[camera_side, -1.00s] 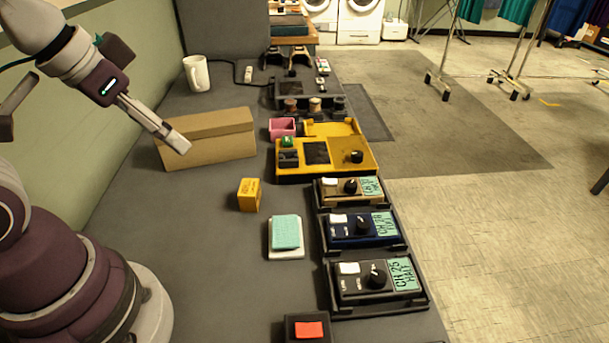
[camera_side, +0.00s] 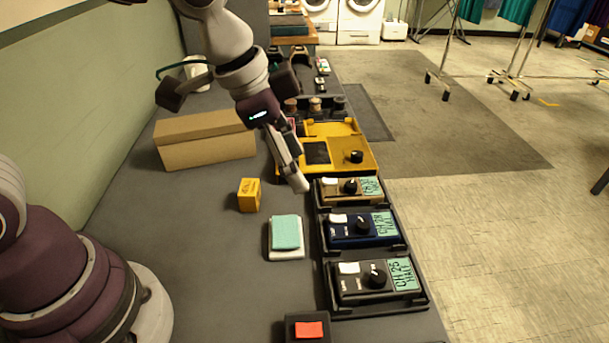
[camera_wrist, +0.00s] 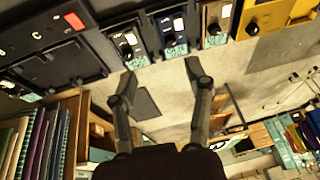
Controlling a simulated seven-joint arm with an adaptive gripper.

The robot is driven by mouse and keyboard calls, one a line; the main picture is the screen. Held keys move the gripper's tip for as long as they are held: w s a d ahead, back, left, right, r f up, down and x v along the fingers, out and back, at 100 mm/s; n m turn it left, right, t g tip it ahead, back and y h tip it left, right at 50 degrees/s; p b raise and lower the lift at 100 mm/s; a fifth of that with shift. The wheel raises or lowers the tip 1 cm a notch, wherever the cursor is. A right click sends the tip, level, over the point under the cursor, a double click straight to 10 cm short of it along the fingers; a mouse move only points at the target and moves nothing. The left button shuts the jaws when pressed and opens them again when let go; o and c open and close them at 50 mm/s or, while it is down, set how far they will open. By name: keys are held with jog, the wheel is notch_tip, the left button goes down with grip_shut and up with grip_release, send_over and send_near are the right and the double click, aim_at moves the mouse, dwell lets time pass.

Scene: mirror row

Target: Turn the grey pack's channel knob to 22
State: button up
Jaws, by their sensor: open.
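Three packs stand in a column of black trays. The nearest, a dark grey pack (camera_side: 350,282) with a white switch, has a black channel knob (camera_side: 376,275) and a green display (camera_side: 404,275) that appears to read CH 25. This pack (camera_wrist: 126,42) is at the upper left of the row in the wrist view. The navy pack (camera_side: 350,230) is behind it, and the tan pack (camera_side: 340,190) is farthest back. My gripper (camera_side: 299,184) is open and empty, above the left edge of the tan pack's tray. In the wrist view, its fingers (camera_wrist: 163,72) stand apart, below the packs.
A yellow unit (camera_side: 345,155) with a knob lies behind the packs. A cardboard box (camera_side: 205,145), a yellow block (camera_side: 249,195) and a teal pad on a white base (camera_side: 286,233) stand to the left. A red button box (camera_side: 308,329) sits at the front.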

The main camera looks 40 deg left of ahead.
aim_at(377, 275)
jog(key=w+d+f+m, duration=0.1)
jog(key=d+f, duration=0.2)
jog(key=f, duration=0.1)
jog(key=d+f+m+g+h, duration=0.1)
jog(key=d+f, duration=0.3)
jog(key=f, duration=0.1)
jog(key=w+d+f+m, duration=0.1)
jog(key=d+f, duration=0.3)
jog(key=f, duration=0.1)
jog(key=shift+w+d+m+g+h, duration=0.1)
jog(key=shift+w+m+g+h, duration=0.2)
jog(key=shift+h, duration=0.1)
grip_shut()
